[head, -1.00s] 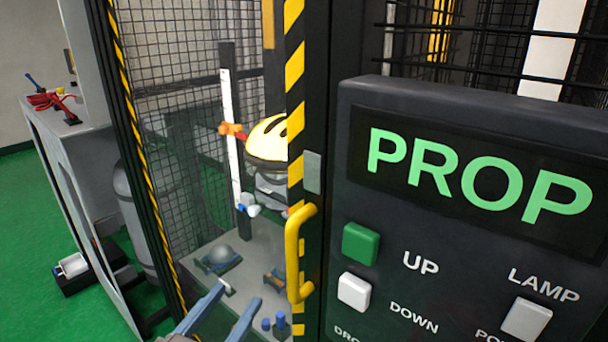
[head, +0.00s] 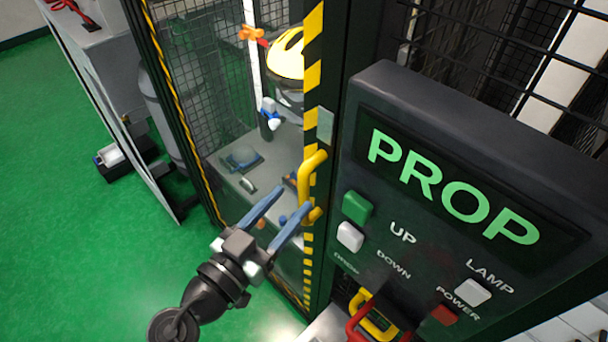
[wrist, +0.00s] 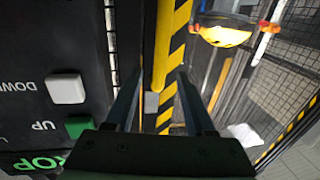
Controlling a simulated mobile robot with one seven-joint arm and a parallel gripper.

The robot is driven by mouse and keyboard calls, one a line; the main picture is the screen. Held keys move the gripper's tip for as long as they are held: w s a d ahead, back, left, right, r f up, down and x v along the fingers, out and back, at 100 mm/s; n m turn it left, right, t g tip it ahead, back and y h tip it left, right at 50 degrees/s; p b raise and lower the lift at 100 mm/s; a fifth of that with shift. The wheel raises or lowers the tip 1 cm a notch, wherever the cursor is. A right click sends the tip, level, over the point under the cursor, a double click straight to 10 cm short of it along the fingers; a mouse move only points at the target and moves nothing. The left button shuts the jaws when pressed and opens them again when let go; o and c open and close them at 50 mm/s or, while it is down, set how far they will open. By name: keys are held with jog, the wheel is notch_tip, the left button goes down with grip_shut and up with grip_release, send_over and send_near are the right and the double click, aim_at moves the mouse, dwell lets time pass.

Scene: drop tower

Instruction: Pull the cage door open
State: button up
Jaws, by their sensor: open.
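The cage door (head: 312,76) has a yellow-and-black striped edge and looks shut against the dark post beside it. Its yellow bar handle (head: 309,176) stands out from that edge. My gripper (head: 295,198) is open, its blue fingers reaching up toward the lower part of the handle. In the wrist view the handle (wrist: 164,45) runs down between the two spread fingertips (wrist: 160,72). No finger clearly touches it, and I cannot tell the exact depth of the handle between them.
A control box (head: 450,190) with PROP lettering and buttons sits close right of the handle. Below it are red and yellow handles (head: 372,318). Inside the cage is a yellow helmet (head: 287,57). A grey cabinet (head: 95,70) stands left. Green floor (head: 70,240) is clear in front.

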aim_at(300, 190)
jog(key=p+x, duration=0.1)
jog(key=x, duration=0.4)
jog(key=shift+w+d, duration=0.1)
jog(key=shift+w, duration=0.05)
grip_shut()
dwell(1.3)
